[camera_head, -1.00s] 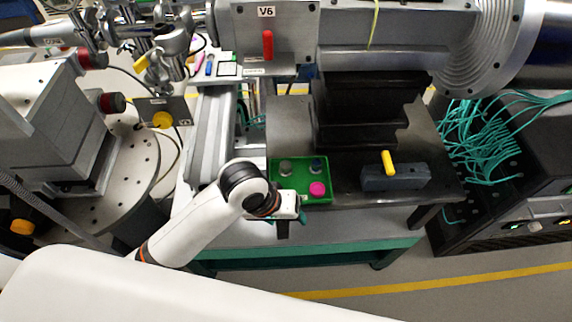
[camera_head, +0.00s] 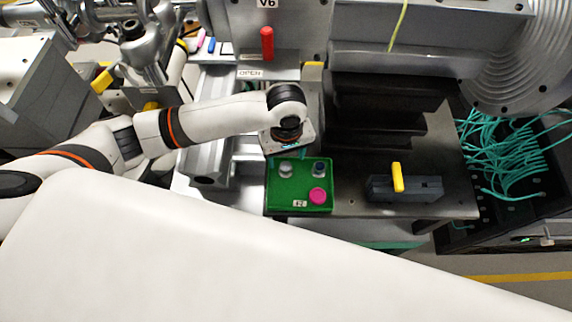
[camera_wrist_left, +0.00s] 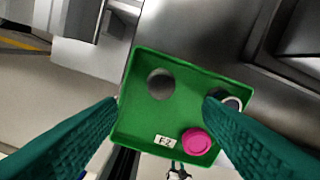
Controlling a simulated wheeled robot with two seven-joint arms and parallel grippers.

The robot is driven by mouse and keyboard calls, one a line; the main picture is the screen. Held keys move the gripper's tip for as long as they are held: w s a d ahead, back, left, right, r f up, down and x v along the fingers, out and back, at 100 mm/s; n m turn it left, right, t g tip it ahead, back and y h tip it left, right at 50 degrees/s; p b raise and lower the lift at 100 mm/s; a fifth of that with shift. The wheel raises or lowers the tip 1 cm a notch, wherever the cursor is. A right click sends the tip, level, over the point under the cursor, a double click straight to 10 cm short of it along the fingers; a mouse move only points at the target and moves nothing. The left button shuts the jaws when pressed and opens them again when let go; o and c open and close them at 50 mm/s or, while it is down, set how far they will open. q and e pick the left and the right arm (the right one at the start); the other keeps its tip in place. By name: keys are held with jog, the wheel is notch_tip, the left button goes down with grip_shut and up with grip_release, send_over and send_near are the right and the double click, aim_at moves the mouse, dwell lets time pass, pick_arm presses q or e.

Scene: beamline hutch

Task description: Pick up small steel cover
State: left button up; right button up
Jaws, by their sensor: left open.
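A small grey steel cover (camera_head: 286,168) stands in the back left part of a green tray (camera_head: 272,200). In the left wrist view the cover (camera_wrist_left: 161,84) shows as a round grey top in the tray (camera_wrist_left: 128,118). My left gripper (camera_head: 286,150) is over the tray's back edge, close to the cover. In the left wrist view its teal fingers (camera_wrist_left: 160,103) are open and apart, with nothing between them; the cover lies beyond them. My right gripper is not in view.
A dark block with a yellow handle (camera_head: 397,177) stands right of the tray. Black stepped blocks (camera_head: 375,105) rise behind.

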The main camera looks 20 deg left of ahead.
aim_at(286, 166)
pick_arm(q)
jog(key=shift+w+f, duration=0.1)
jog(key=shift+f, duration=0.55)
jog(key=shift+w+f, duration=0.2)
jog(key=shift+f, duration=0.15)
jog(key=shift+a+f+p, duration=0.1)
jog(key=shift+f+p, duration=0.25)
jog(key=shift+f, duration=0.45)
notch_tip(286, 166, down, 3)
jog(key=shift+r, duration=0.2)
jog(key=shift+f, duration=0.55)
jog(key=c, duration=1.2)
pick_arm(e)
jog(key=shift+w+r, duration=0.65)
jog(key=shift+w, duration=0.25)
